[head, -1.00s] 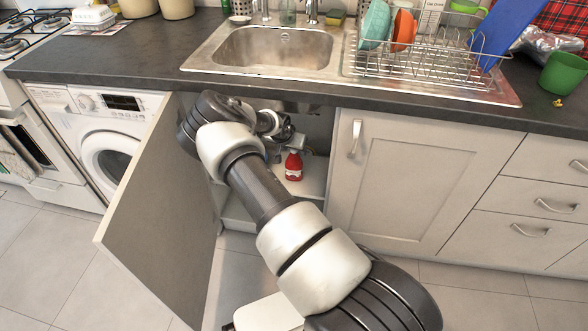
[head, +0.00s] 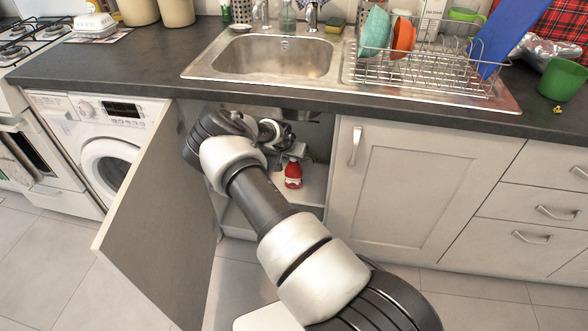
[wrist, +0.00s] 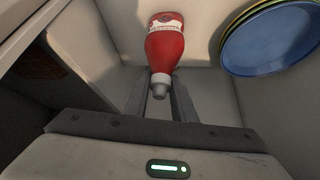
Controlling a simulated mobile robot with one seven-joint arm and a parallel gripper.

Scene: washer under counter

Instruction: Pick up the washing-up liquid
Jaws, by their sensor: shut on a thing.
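The washing-up liquid (head: 293,176) is a red bottle with a pale grey cap and a white label. In the head view it is inside the open cupboard under the sink, with its top end by my gripper (head: 288,154). In the wrist view the bottle (wrist: 165,48) shows at the top centre, its cap end towards the camera. The two fingers of my gripper (wrist: 160,88) are shut on it near the cap, one on each side. Whether its base touches the cupboard floor is hard to tell.
The cupboard door (head: 160,215) stands open on the left, close to my arm. A stack of plates, the front one blue (wrist: 270,40), is at the right in the wrist view. The sink (head: 275,57) and counter are above. A closed cupboard door (head: 410,190) is on the right.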

